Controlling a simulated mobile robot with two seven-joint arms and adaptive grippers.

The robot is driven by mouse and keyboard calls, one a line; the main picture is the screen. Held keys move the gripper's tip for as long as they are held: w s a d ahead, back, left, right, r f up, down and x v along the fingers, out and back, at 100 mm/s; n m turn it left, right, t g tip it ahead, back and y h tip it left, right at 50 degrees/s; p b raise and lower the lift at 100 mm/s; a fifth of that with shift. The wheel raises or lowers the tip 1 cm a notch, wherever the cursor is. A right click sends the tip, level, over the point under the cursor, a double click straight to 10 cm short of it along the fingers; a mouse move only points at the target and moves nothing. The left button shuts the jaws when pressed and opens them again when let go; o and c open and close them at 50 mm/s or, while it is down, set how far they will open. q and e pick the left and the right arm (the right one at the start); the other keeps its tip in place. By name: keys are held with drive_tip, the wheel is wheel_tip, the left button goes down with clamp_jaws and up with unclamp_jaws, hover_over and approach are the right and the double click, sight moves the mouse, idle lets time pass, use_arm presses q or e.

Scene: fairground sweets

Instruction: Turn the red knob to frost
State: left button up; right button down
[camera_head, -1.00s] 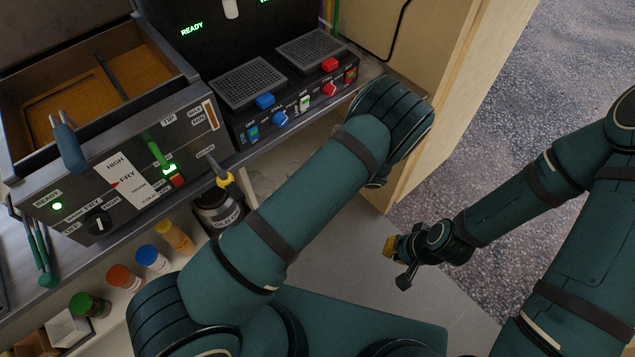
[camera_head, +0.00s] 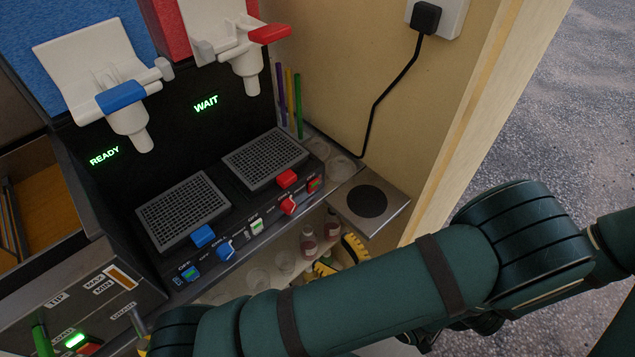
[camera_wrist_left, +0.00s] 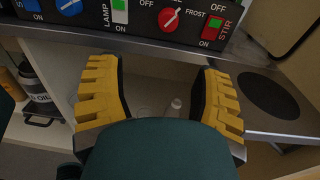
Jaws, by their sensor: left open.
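The red knob (camera_head: 289,205) is on the black front panel of the drinks machine, below the right drip grate. The open fingers also show in the left wrist view (camera_wrist_left: 160,95). My right gripper is out of view.
A red STIR switch (camera_head: 314,186) sits right of the knob and a lamp switch (camera_head: 257,226) left of it. A blue knob (camera_head: 226,250) is farther left. A shelf with small bottles (camera_head: 308,240) lies below. A metal plate with a black disc (camera_head: 367,201) juts out at right.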

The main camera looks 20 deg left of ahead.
sight(292, 209)
use_arm(q)
drive_tip(key=shift+m+t, duration=0.3)
drive_tip(key=shift+t, duration=0.2)
drive_tip(key=x, duration=0.9)
drive_tip(key=r+b+x, duration=0.1)
drive_tip(key=x, duration=0.3)
drive_tip(key=shift+w+a, duration=0.15)
drive_tip(key=shift+w, duration=0.2)
drive_tip(key=shift+o, duration=0.2)
clamp_jaws()
